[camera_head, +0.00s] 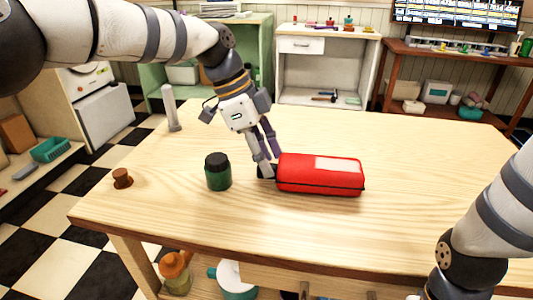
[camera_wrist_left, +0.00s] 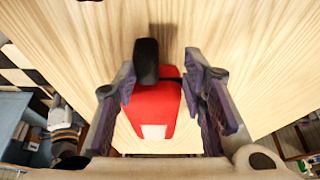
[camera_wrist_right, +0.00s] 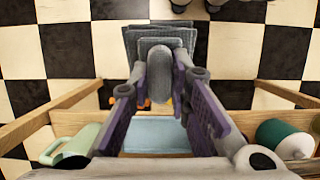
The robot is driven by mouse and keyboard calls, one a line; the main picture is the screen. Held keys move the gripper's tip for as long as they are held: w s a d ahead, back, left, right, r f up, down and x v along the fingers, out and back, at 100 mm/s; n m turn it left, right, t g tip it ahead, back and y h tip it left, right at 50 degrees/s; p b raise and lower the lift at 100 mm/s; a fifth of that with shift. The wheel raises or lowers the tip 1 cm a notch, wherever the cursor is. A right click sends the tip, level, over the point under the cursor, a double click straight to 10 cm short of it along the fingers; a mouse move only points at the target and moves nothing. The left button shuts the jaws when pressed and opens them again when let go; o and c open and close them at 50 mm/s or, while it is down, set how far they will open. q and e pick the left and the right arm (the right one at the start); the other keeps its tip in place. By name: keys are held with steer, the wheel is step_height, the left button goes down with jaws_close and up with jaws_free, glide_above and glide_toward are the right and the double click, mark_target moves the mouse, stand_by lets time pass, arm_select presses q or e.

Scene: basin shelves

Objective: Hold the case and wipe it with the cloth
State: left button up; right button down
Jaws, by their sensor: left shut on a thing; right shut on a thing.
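The red case (camera_head: 320,175) lies on the wooden table, with a pale label panel on top and a black handle (camera_wrist_left: 146,62) at its left end. My left gripper (camera_head: 267,165) reaches down to that end and is shut on the case's handle. In the left wrist view the red body (camera_wrist_left: 152,108) shows between the fingers. My right gripper (camera_wrist_right: 160,75) shows in the right wrist view, shut on the grey cloth (camera_wrist_right: 160,35) by its raised knob, away from the case. In the head view the right gripper and cloth are out of sight below the edge.
A dark green jar (camera_head: 218,172) with a black lid stands just left of the case. A brown stub (camera_head: 122,178) and a grey upright cylinder (camera_head: 170,107) stand at the table's left. The table (camera_head: 420,220) is bare right of the case. Items sit on a shelf beneath.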

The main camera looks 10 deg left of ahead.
arm_select(q)
steer(key=shift+f, duration=0.35)
stand_by(1.5)
steer(key=o, duration=0.5)
steer(key=c, duration=0.5)
steer(key=shift+c, duration=0.2)
steer(key=shift+f, duration=0.15)
